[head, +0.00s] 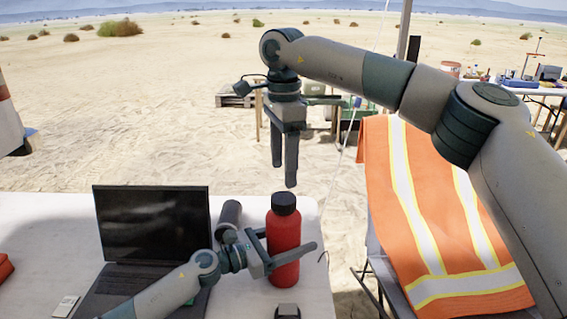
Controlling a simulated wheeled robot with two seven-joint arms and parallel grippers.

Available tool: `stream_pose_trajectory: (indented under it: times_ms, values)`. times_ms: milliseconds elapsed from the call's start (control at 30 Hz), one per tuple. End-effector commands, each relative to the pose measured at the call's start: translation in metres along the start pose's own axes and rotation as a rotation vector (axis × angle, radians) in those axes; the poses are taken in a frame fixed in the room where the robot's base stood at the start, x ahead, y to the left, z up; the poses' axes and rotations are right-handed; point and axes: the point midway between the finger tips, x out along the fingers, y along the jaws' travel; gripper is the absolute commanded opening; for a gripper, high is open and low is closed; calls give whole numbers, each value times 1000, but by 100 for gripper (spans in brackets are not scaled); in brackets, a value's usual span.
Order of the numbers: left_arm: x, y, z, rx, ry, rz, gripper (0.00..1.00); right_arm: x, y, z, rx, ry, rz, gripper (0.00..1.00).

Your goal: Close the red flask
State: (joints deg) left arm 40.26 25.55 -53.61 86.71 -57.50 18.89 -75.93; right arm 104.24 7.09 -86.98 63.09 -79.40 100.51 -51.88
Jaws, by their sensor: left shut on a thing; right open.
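The red flask (283,232) stands upright on the white table near its right edge. A black cap (284,202) sits on top of its neck; I cannot tell whether it is screwed tight. My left gripper (291,256) is shut around the lower body of the flask, with one finger across its front. My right gripper (284,176) hangs above the flask, pointing down. It is open and empty, its fingertips just above the cap.
An open laptop (152,226) stands left of the flask, with a dark cylinder (229,220) between them. A small dark object (287,311) lies at the front. A chair with an orange vest (420,220) is on the right.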

Motion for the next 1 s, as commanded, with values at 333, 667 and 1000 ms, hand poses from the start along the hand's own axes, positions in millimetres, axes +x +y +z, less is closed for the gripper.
stream_pose_trajectory:
  times_ms: [333, 667, 1000]
  values:
    - [0, 0, 0, -1, 1, -1, 5, 0, 0, 0, -59, 0, 1, 61]
    - [0, 0, 0, 0, 0, -1, 5, 5, 0, 0, -58, 0, 2, 61]
    - [0, 0, 0, 0, 0, -1, 5, 41, 0, 0, -58, 1, 3, 61]
